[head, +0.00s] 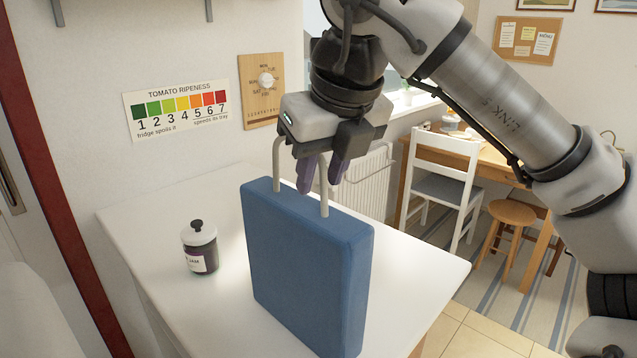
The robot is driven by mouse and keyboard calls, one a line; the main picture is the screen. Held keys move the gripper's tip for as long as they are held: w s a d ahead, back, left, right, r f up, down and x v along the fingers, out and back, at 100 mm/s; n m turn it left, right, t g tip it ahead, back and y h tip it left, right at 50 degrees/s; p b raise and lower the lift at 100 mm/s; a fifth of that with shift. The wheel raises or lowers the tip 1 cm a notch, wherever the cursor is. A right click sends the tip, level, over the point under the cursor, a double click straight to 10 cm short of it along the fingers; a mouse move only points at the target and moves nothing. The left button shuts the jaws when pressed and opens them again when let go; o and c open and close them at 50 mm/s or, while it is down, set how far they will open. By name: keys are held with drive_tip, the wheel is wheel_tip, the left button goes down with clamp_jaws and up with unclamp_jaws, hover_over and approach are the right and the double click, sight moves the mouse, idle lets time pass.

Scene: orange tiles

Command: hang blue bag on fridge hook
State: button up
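The blue bag (305,275) is a flat, boxy block standing upright on the white table. A pale grey handle (277,165) rises from its top as a loop with two posts. My gripper (322,180) points down over the bag's top. Its purple fingers are apart, one on each side of the handle, and they look open around it. The top of the handle is hidden by the gripper body. No fridge hook can be made out.
A dark jam jar (200,247) stands on the white table (165,215) left of the bag. A tomato ripeness chart (176,108) and a wooden dial board (262,91) hang on the wall. A white chair (443,185), a stool (507,215) and a wooden table stand beyond at right.

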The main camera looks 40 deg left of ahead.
drive_tip(key=v, duration=0.9)
drive_tip(key=shift+r, duration=0.25)
drive_tip(key=shift+s+d, duration=0.1)
drive_tip(key=shift+d, duration=0.05)
